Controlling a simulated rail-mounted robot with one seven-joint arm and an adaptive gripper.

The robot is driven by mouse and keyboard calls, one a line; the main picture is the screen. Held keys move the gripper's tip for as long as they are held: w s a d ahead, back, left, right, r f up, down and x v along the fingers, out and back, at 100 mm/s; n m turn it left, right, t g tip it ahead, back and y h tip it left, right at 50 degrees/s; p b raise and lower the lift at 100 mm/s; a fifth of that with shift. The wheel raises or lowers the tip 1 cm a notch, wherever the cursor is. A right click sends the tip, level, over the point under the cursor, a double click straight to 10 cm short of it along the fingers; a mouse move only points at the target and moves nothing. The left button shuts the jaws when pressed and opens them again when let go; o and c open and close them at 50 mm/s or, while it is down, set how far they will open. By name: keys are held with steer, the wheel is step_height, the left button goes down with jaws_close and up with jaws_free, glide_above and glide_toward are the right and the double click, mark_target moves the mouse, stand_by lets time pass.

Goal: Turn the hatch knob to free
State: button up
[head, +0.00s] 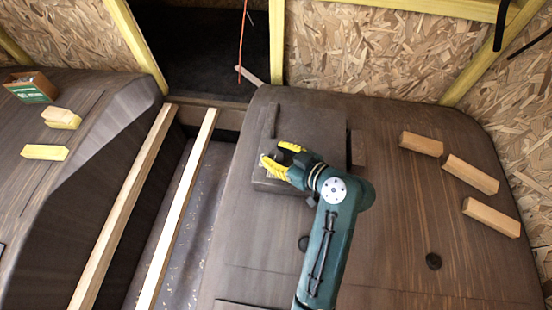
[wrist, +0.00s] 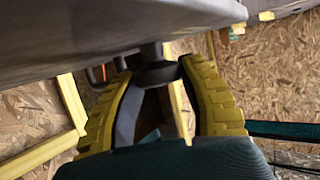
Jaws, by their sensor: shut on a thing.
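The hatch (head: 318,120) is a dark raised panel on top of the right wheel arch. My gripper (head: 274,154) is at the hatch's left side, with its yellow fingers pointing left. In the wrist view my gripper (wrist: 158,75) has a finger on each side of a dark round knob (wrist: 157,72). The knob sits on a short stem against a grey surface. The fingers are shut on the knob near their tips. In the head view the fingers largely hide the knob, and its turn angle cannot be told.
Several wood blocks (head: 470,175) lie on the right arch (head: 400,250). More blocks (head: 45,152) and a small box (head: 30,87) lie on the left arch. Two long wood strips (head: 180,210) span the gap between the arches. An orange cord (head: 241,45) hangs at the back.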

steer(key=shift+s+f+n+g+b, duration=0.1)
steer(key=shift+f+n+g+b, duration=0.2)
steer(key=shift+f+g+b, duration=0.15)
steer(key=o, duration=1.1)
steer(key=shift+r, duration=0.15)
steer(key=shift+o, duration=0.3)
steer(key=shift+r, duration=0.1)
steer(key=shift+r, duration=0.1)
steer(key=v, duration=1.1)
steer(key=shift+s+d, duration=0.2)
steer(key=shift+d, duration=0.25)
